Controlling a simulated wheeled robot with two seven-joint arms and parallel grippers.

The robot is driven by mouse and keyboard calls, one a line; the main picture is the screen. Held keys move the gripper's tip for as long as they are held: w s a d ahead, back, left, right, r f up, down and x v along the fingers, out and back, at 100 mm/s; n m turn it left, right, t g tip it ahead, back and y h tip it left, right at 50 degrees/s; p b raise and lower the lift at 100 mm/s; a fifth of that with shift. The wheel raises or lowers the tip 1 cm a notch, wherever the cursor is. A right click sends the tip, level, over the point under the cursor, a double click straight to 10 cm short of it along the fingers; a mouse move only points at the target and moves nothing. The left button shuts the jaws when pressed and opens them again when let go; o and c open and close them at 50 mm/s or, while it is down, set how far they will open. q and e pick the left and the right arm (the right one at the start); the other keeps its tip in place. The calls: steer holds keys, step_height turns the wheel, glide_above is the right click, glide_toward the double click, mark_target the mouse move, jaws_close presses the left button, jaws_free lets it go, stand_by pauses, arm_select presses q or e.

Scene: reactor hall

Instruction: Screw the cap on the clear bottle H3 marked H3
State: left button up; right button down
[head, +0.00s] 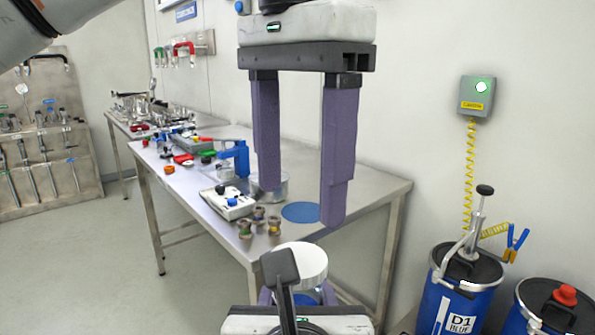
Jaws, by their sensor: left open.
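My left gripper (297,205) hangs in the middle of the head view, fingers pointing down. Its two long purple fingers are wide apart, with nothing between them. Below it at the bottom edge is a round thing with a flat white top (303,258) and some blue beneath. Purple fingers of my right gripper (300,297) show on both sides of this thing and appear to hold it. A dark upright part hides some of it. I see no H3 mark, and I cannot tell whether this is the bottle or its cap.
A steel table (375,185) behind carries a blue disc (301,212), a white device (228,202), small spools (259,213) and a blue clamp-like tool (235,158). A blue D1 drum (440,305) and a red-capped drum (565,315) stand at right. Floor at left is clear.

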mark_target(298, 258)
stand_by(0.4)
arm_select(q)
steer(key=shift+f, duration=4)
steer(key=c, duration=1.1)
steer(key=shift+m, duration=0.9)
steer(key=o, duration=1.3)
steer(key=shift+c, duration=0.2)
steer(key=shift+r, duration=0.1)
step_height(298, 258, up, 12)
